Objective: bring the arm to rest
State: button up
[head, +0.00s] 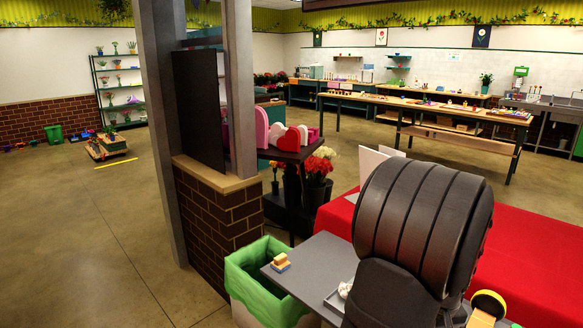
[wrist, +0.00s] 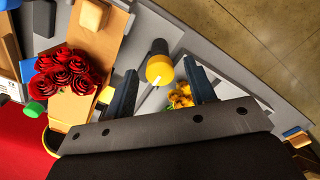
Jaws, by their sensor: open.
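My gripper (wrist: 160,67) is in the wrist view, its two dark blue-grey fingers spread apart. A dark cylinder with a yellow round end (wrist: 160,70) shows between the fingertips; no contact with either finger is visible. Yellow flowers (wrist: 180,96) lie or stand just beyond the gripper's base, partly hidden by it. In the head view my dark arm fills the lower right, and the gripper itself cannot be seen there.
Red roses (wrist: 66,74) lie on brown wrapping (wrist: 75,108) at the left in the wrist view. A red-covered table (head: 535,255) is at the right, a brick half-wall (head: 220,230) at the left.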

jog(key=shift+r, duration=0.1)
notch_tip(320, 180, up, 18)
jog(key=f, duration=0.1)
notch_tip(320, 180, down, 17)
jog(key=shift+f, duration=0.1)
jog(key=shift+m, duration=0.3)
jog(key=m, duration=1.2)
jog(key=shift+m, duration=2.3)
